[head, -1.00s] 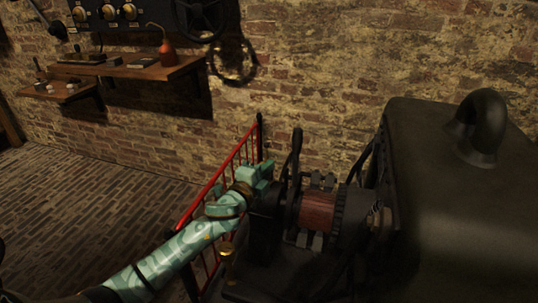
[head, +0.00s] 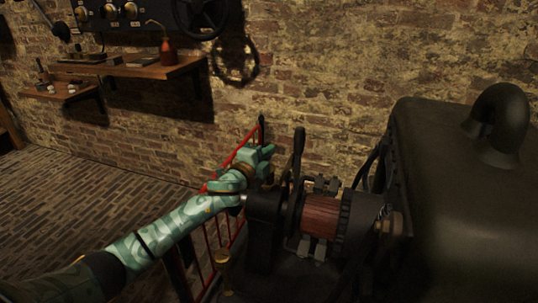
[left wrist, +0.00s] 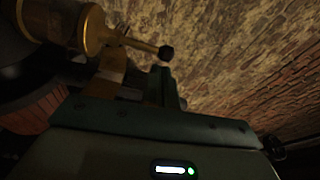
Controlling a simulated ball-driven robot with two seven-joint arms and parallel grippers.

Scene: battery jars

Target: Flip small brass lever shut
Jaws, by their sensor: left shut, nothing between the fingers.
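In the left wrist view a small brass lever (left wrist: 142,45) with a dark round knob sticks out to the right from a brass cylinder (left wrist: 97,28). My left gripper (left wrist: 167,75) is shut and empty, with its fingertips just below the knob; whether they touch it I cannot tell. In the head view my left gripper (head: 268,152) is at the left end of the dark machine (head: 265,208), close to its upright lever arm. I cannot make out the small brass lever in the head view. My right gripper is not in view.
A red railing (head: 238,150) runs behind and beside my left arm. A copper-red coil or drum (head: 320,216) and a large dark housing (head: 460,200) stand to the right. A wooden shelf (head: 130,69) hangs on the brick wall. The floor at left is clear.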

